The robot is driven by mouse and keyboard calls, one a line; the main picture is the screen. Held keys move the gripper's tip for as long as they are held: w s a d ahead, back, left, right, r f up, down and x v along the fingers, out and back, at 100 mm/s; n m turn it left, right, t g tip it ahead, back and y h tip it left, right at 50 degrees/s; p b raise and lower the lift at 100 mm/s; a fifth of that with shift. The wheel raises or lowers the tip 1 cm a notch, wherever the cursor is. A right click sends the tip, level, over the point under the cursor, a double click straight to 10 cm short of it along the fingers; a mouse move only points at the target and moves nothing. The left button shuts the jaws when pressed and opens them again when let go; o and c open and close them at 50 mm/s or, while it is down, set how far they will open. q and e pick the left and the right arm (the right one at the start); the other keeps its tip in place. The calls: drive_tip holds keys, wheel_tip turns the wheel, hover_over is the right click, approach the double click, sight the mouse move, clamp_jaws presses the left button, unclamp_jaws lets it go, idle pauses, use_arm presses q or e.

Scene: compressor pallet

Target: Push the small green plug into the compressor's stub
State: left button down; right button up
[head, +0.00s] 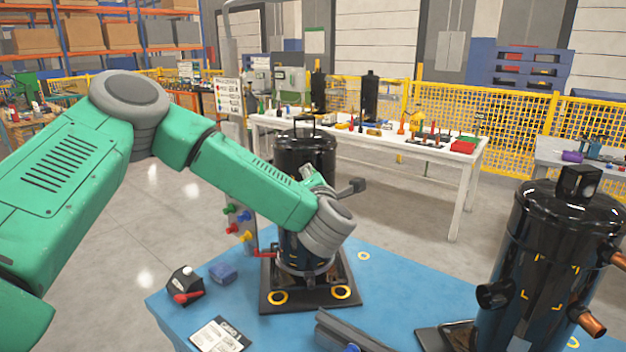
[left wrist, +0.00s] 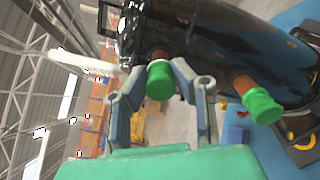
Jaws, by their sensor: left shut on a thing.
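In the left wrist view my left gripper (left wrist: 160,73) is shut on a small green plug (left wrist: 160,84). The plug lines up with a copper stub (left wrist: 158,53) on the black compressor (left wrist: 215,45) and appears to meet its end; how deep it sits I cannot tell. A larger green plug (left wrist: 262,106) covers another copper stub (left wrist: 242,83) to the right. In the head view my left arm reaches to the middle black compressor (head: 305,155), and its wrist hides the held plug and stub. My right gripper is in neither view.
The compressor stands on a dark base on the blue pallet top (head: 385,290). A second black compressor (head: 545,250) with bare copper stubs stands at right.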

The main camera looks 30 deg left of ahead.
use_arm(q)
drive_tip(key=c, duration=1.3)
unclamp_jaws()
